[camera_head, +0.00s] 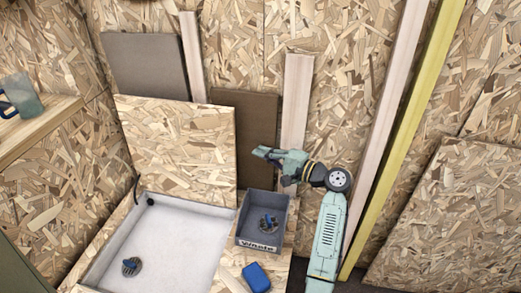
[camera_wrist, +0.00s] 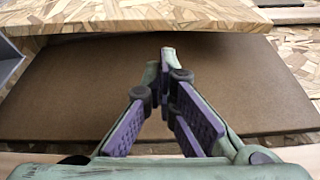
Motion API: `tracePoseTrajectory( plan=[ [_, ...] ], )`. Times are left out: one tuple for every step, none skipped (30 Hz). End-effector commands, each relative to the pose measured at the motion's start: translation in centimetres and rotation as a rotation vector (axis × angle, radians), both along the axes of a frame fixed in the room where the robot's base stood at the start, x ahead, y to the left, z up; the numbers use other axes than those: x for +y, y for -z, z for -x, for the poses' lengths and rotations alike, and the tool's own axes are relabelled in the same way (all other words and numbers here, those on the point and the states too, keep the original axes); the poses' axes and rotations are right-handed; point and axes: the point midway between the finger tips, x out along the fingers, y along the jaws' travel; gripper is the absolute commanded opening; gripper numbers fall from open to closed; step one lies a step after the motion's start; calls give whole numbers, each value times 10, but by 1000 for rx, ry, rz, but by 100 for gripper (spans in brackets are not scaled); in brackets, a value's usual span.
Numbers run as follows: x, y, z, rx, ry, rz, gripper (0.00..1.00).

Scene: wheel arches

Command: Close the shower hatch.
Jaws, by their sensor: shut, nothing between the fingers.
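The shower hatch (camera_head: 178,140), a rectangular OSB panel, stands raised and leaning back behind the white shower tray (camera_head: 180,225), so the shower is open. In the wrist view the hatch (camera_wrist: 140,17) shows as an OSB panel edge across the top. My gripper (camera_head: 260,152) is just right of the hatch's right edge, near mid-height, with its fingers pointing left. In the wrist view my gripper (camera_wrist: 162,60) has its fingertips together with nothing held.
A grey bin labelled "Waste" (camera_head: 264,242) stands right of the tray, below my gripper. A blue object (camera_head: 256,277) lies in front of it. Brown boards (camera_head: 249,110) and upright planks (camera_head: 295,100) lean behind. A wooden shelf (camera_head: 40,128) with a cup is at left.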

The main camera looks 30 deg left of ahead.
Motion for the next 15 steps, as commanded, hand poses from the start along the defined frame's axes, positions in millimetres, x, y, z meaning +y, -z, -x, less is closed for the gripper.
tracePoseTrajectory(
  plan=[
    [12, -2, 0, 1, -4, 2, 0],
    [18, -2, 1, 1, -4, 2, 0],
    [25, -2, 0, 1, -3, 2, 0],
    [31, -2, 0, 1, -3, 2, 0],
    [36, -1, 0, 1, -2, 1, 0],
    [42, -1, 0, -1, -2, 2, 0],
    [47, -1, -1, -1, -2, 1, 0],
    [51, -1, -1, -1, -1, 1, 0],
    [56, 0, -1, -1, -2, 1, 0],
    [60, 0, -1, -1, -2, 1, 0],
    [62, 0, -1, -2, -1, 1, 0],
    [65, 1, -2, -1, 0, 1, 0],
    [67, 1, -2, -1, 0, 1, 0],
    [68, 2, -2, -1, 1, 1, 0],
    [69, 2, -2, -2, 1, 1, 0]
  ],
)
